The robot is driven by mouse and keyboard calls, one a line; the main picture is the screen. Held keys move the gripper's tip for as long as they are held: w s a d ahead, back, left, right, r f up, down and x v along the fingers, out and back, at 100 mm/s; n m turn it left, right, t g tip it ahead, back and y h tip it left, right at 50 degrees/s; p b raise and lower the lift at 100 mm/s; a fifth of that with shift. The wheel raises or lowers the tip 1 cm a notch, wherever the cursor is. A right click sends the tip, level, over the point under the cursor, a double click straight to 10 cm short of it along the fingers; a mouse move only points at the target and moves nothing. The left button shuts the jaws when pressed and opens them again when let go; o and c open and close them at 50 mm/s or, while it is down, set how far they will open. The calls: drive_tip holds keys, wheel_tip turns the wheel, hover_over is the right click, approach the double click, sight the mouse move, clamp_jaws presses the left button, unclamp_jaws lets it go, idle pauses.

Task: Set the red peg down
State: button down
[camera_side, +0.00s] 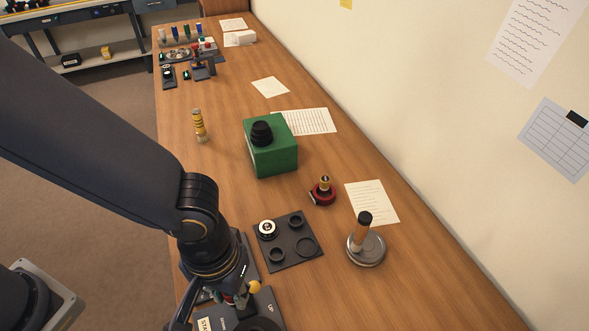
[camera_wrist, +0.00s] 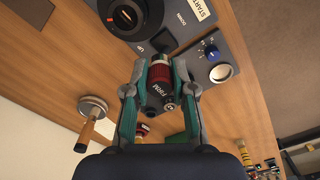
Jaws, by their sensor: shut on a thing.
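In the side view my gripper (camera_side: 233,296) is low over the dark station (camera_side: 267,300) at the table's near edge. There only a small red patch shows between the fingers, and my arm hides much of the station.
A dark tray (camera_side: 294,258) with several rings lies just right of my wrist. Behind are a green block (camera_side: 277,159), a red-based holder (camera_side: 322,194) and a round metal base with a wooden handle (camera_side: 365,249).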

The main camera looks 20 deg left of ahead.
drive_tip(key=w+d+f, duration=0.4)
drive_tip(key=d, duration=0.1)
drive_tip(key=w+d+f, duration=0.5)
drive_tip(key=shift+f, duration=0.15)
drive_tip(key=shift+w+d+f, duration=0.1)
drive_tip(key=shift+f, duration=0.1)
drive_tip(key=shift+w+d+f, duration=0.1)
drive_tip(key=shift+w+f, duration=0.05)
drive_tip(key=shift+f, duration=1.5)
drive_tip(key=shift+f, duration=0.1)
drive_tip(key=c, duration=1)
unclamp_jaws()
drive_tip(key=shift+o, duration=0.2)
